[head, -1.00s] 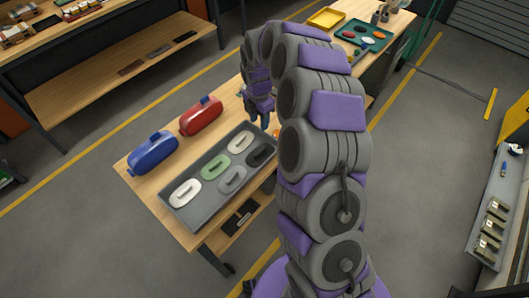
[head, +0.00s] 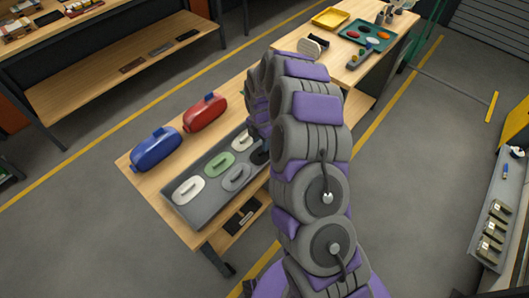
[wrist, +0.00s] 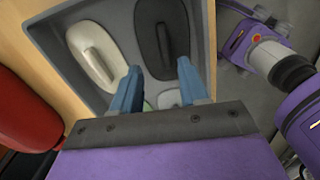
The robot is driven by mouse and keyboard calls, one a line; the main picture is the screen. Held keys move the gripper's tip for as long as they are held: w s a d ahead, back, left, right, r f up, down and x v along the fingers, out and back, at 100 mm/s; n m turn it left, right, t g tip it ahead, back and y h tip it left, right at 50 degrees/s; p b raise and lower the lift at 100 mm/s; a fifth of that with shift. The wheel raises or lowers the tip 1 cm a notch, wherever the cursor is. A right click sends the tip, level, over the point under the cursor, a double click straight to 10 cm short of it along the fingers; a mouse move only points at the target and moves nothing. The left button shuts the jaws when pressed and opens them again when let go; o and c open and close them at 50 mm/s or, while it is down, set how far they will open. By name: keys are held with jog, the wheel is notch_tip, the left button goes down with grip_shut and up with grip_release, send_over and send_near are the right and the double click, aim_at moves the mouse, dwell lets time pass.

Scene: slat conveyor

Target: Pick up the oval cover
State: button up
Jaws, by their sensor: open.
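Several oval covers with raised handles lie in a grey tray (head: 226,206) on the wooden table: white (head: 189,190), green (head: 219,164), grey (head: 236,178), cream (head: 242,141) and black (head: 260,157). My arm partly hides the black and cream ones. In the wrist view, the cream cover (wrist: 95,52) is at left and the black cover (wrist: 161,38) at right. Parts of the green and grey covers show behind the fingers. In the head view my gripper (head: 259,135) is mostly hidden.
A blue case (head: 155,149) and a red case (head: 205,112) stand on the table left of the tray. A farther table holds a yellow tray (head: 330,18) and a green tray (head: 368,36). A shelf unit stands at upper left.

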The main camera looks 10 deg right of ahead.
aim_at(261, 150)
jog(key=f, duration=0.4)
jog(key=shift+s+d+f+b, duration=0.2)
jog(key=shift+s+f+b, duration=0.1)
jog(key=shift+b, duration=0.05)
jog(key=shift+d, duration=0.4)
jog(key=shift+a, duration=0.6)
jog(key=c, duration=0.8)
jog(key=shift+d, duration=0.45)
grip_shut()
